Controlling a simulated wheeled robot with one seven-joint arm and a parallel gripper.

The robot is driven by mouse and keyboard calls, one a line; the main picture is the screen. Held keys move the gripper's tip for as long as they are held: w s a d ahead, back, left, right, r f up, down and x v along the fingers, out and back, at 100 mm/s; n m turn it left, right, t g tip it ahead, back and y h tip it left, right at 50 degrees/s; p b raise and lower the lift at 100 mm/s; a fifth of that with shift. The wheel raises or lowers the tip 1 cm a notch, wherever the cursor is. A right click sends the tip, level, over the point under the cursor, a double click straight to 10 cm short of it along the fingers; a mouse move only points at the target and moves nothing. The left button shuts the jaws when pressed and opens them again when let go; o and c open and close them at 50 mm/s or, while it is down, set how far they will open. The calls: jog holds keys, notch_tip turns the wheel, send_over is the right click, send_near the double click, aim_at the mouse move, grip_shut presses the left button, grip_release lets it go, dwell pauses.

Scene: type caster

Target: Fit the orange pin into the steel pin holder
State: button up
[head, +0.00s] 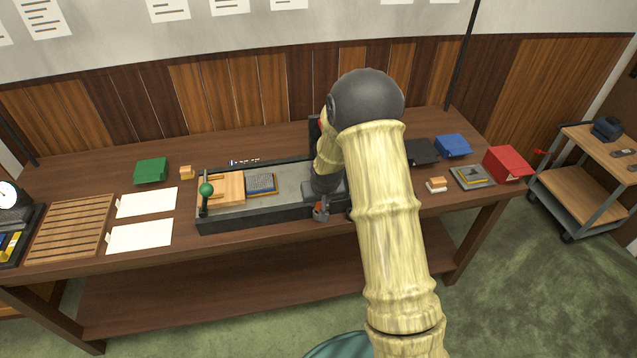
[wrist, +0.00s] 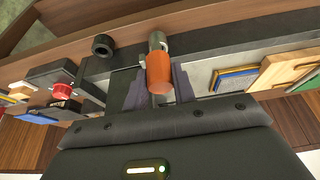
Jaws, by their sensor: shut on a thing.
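The orange pin (wrist: 160,76) is between the two fingers of my gripper (wrist: 160,88), which is shut on it. In the wrist view, the steel pin holder (wrist: 157,41) is a short grey cylinder at the pin's far end, in line with it. The two look touching or overlapping; I cannot tell whether the pin's end is inside. In the head view my gripper (head: 326,188) is over the right part of the long bench fixture, and the holder (head: 320,215) shows at its front edge with a bit of orange above it. My arm hides much of this area.
A black ring (wrist: 103,45) is beside the steel holder on the fixture's edge. Papers and a slatted tray (head: 70,230) lie farther left.

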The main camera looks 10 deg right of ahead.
jog(key=w+r, duration=0.4)
jog(key=shift+d+r, duration=0.1)
jog(key=shift+s+b, duration=0.15)
jog(key=shift+b, duration=0.2)
jog(key=shift+f+b, duration=2.05)
jog(key=shift+f, duration=0.9)
jog(key=shift+f+b, duration=0.7)
jog(key=shift+f, duration=0.05)
jog(key=shift+r+p, duration=0.4)
jog(key=shift+r, duration=0.15)
jog(key=shift+f+b, duration=0.6)
jog(key=shift+f, duration=0.1)
dwell(1.4)
jog(key=o, duration=1.1)
jog(key=shift+r, duration=0.1)
